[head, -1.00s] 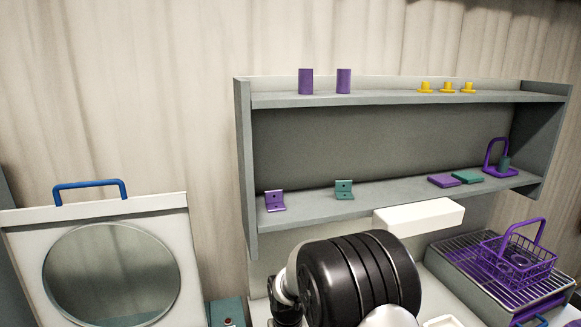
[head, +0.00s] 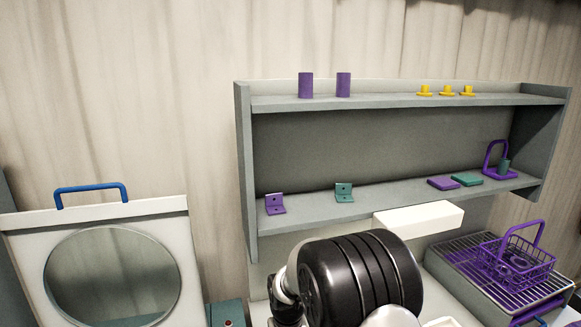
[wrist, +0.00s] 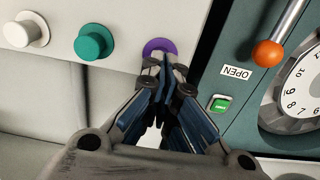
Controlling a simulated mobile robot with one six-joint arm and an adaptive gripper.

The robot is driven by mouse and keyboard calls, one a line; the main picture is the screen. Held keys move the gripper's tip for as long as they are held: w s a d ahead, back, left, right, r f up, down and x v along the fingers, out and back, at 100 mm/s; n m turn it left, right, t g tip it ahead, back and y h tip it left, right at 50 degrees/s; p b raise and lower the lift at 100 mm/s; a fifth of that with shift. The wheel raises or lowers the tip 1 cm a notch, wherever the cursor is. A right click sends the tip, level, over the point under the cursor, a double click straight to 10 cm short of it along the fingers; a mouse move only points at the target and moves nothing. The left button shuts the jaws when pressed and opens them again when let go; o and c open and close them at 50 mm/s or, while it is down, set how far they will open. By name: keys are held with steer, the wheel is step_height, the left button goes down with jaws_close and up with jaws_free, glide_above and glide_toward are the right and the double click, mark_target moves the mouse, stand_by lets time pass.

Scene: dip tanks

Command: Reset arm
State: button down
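My gripper (wrist: 168,66) shows in the wrist view with its blue-padded fingers brought together at the tips. I see nothing held between them. The fingertips lie over the lower edge of a purple round knob (wrist: 160,46) on a pale panel; I cannot tell whether they touch it. In the head view a black ribbed part of my arm fills the lower middle, and my gripper is out of sight there.
Left of the purple knob are a teal knob (wrist: 94,42) and a white knob (wrist: 26,32). Right is a teal panel with a green button (wrist: 219,104), dial (wrist: 300,90) and orange-tipped lever (wrist: 268,54). A grey shelf (head: 390,102) and purple basket (head: 515,262) stand behind my arm.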

steer(key=shift+r+p, duration=1.55)
steer(key=shift+r, duration=1)
